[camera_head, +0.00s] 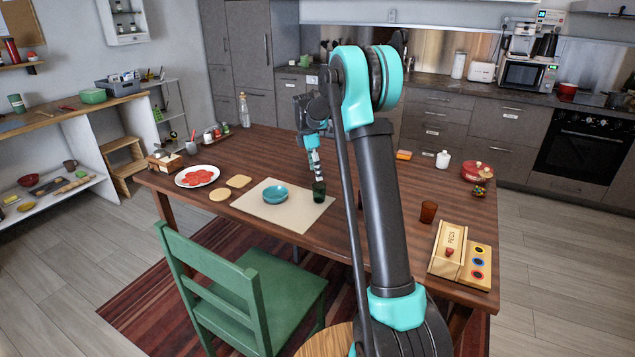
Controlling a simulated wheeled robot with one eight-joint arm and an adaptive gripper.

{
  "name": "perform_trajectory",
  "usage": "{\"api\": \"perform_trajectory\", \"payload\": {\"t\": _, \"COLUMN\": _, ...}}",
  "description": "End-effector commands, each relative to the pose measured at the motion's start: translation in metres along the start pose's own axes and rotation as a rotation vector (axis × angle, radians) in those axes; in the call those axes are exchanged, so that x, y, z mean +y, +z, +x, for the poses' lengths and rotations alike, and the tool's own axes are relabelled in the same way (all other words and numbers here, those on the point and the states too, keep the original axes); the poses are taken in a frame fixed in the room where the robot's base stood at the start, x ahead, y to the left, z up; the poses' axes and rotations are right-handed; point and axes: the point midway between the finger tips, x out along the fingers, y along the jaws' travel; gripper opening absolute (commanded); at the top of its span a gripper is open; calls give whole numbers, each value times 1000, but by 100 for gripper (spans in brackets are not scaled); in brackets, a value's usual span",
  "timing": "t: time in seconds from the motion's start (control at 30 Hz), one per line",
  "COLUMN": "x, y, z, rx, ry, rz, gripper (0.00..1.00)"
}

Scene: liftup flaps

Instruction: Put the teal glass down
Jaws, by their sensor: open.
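The teal glass (319,193) is small and dark green in the head view. It appears to stand upright at the right edge of the cream placemat (283,215), on the dining table. My gripper (317,180) is directly above and around the top of the glass, pointing down. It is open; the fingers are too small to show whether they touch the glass. My arm hides part of the table to the right.
A teal bowl (275,194) sits on the placemat left of the glass. A white plate with red slices (197,176) and round and square coasters (220,194) lie farther left. A brown cup (428,212) and a pegs box (449,250) stand right. A green chair (243,285) is in front.

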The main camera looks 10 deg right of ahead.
Motion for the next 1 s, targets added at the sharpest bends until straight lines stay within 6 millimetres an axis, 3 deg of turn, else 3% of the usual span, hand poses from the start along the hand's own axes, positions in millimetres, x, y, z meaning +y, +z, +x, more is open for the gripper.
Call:
{"api": "perform_trajectory", "payload": {"t": 0.1, "x": 0, "y": 0, "z": -17, "rx": 0, "ry": 0, "rz": 0, "gripper": 65}}
{"api": "perform_trajectory", "payload": {"t": 0.27, "x": -2, "y": 0, "z": -27, "rx": 1, "ry": 2, "rz": 7, "gripper": 65}}
{"api": "perform_trajectory", "payload": {"t": 0.43, "x": -32, "y": 5, "z": -32, "rx": 14, "ry": 27, "rz": 133, "gripper": 65}}
{"api": "perform_trajectory", "payload": {"t": 0.73, "x": -154, "y": 13, "z": -24, "rx": 96, "ry": 116, "rz": 644, "gripper": 65}}
{"api": "perform_trajectory", "payload": {"t": 1.0, "x": -278, "y": 7, "z": 7, "rx": 211, "ry": 169, "rz": 1123, "gripper": 65}}
